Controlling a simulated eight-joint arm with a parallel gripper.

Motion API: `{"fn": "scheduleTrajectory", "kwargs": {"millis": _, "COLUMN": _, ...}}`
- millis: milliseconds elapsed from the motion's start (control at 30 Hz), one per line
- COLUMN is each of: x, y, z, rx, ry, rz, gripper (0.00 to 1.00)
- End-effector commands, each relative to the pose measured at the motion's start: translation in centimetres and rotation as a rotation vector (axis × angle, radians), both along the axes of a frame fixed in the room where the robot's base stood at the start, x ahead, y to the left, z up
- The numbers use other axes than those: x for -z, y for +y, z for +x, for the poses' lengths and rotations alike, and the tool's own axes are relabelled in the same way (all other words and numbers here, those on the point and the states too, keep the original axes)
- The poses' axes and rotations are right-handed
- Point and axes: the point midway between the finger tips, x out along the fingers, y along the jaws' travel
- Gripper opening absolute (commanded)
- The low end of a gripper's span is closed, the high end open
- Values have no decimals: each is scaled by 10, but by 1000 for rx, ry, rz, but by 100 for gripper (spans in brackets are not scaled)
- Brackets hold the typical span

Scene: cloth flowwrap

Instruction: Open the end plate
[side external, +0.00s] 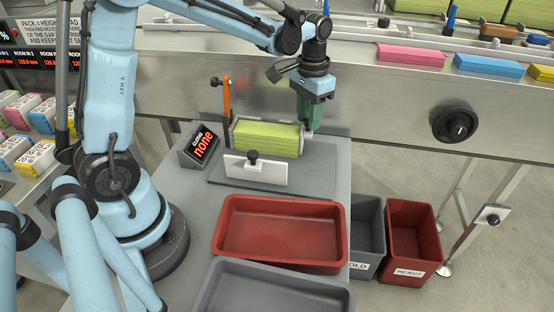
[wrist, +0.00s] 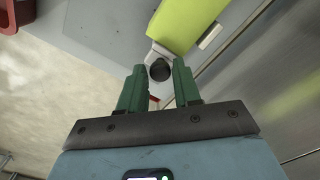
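A yellow-green block (side external: 267,138) lies in a fixture on the grey worktable; it also shows in the wrist view (wrist: 188,22). At its right end is a small white plate (side external: 308,131), mostly hidden by my gripper in the side view. In the wrist view a white piece (wrist: 154,52) with a dark round knob (wrist: 160,70) sits beside the block's end. My gripper (side external: 310,122) points down over that end. Its green fingers (wrist: 159,76) are apart, with the knob between their tips; a narrow gap shows on each side, and I cannot tell whether either finger touches.
A white front plate (side external: 256,173) with a black knob stands before the block. An orange upright lever (side external: 227,98) and a small display reading "none" (side external: 203,144) are on the left. A red tray (side external: 280,232) lies in front. The metal conveyor side (side external: 380,97) is close behind.

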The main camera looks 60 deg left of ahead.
Motion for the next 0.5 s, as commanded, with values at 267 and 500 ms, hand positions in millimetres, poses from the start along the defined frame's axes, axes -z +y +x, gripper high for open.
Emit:
{"fn": "scheduleTrajectory", "kwargs": {"millis": 267, "x": 0, "y": 0, "z": 0, "rx": 0, "ry": 0, "rz": 0, "gripper": 0}}
{"fn": "scheduleTrajectory", "kwargs": {"millis": 500, "x": 0, "y": -3, "z": 3, "rx": 1, "ry": 1, "rz": 0, "gripper": 0}}
